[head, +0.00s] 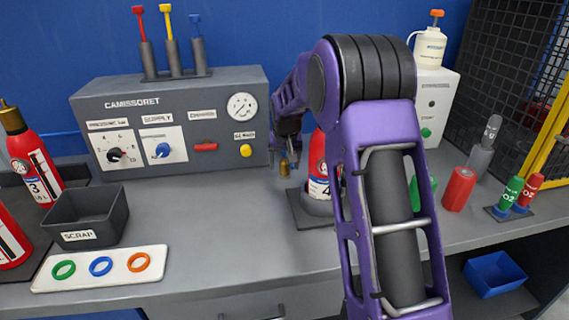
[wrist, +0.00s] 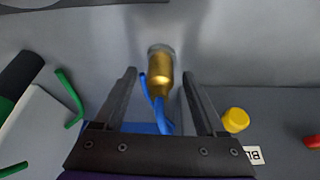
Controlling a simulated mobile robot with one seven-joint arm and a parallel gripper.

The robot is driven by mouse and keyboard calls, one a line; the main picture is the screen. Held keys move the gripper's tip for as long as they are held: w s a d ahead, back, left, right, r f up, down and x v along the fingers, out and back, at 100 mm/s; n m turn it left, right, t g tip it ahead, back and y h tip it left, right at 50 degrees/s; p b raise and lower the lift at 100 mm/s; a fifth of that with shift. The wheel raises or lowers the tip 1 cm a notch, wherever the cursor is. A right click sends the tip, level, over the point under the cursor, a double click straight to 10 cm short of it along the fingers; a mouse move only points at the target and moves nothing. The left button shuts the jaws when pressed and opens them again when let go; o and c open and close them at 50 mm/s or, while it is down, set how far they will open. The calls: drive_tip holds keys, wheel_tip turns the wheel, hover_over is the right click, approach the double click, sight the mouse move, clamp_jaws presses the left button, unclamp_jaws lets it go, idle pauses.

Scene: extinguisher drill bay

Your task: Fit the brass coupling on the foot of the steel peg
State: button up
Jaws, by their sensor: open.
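The brass coupling (head: 284,167) is a small gold cylinder below my gripper, in front of the panel's right end. In the wrist view the brass coupling (wrist: 160,86) lies between and slightly beyond the finger ends, with a dull grey round end at its top. My gripper (wrist: 159,76) is open, with a gap on both sides of the brass. In the head view my gripper (head: 286,146) is small and partly behind my own arm. I cannot clearly make out the steel peg, nor tell whether the coupling is seated on it. A blue piece (wrist: 157,108) shows beside the brass.
A red extinguisher (head: 318,170) stands close to the right, partly behind my arm. The control panel (head: 190,90) is behind and left. A scrap bin (head: 85,217) and a white tray with rings (head: 60,284) are at left. The bench front centre is clear.

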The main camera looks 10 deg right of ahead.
drive_tip(key=p+v, duration=0.2)
drive_tip(key=v, duration=1.5)
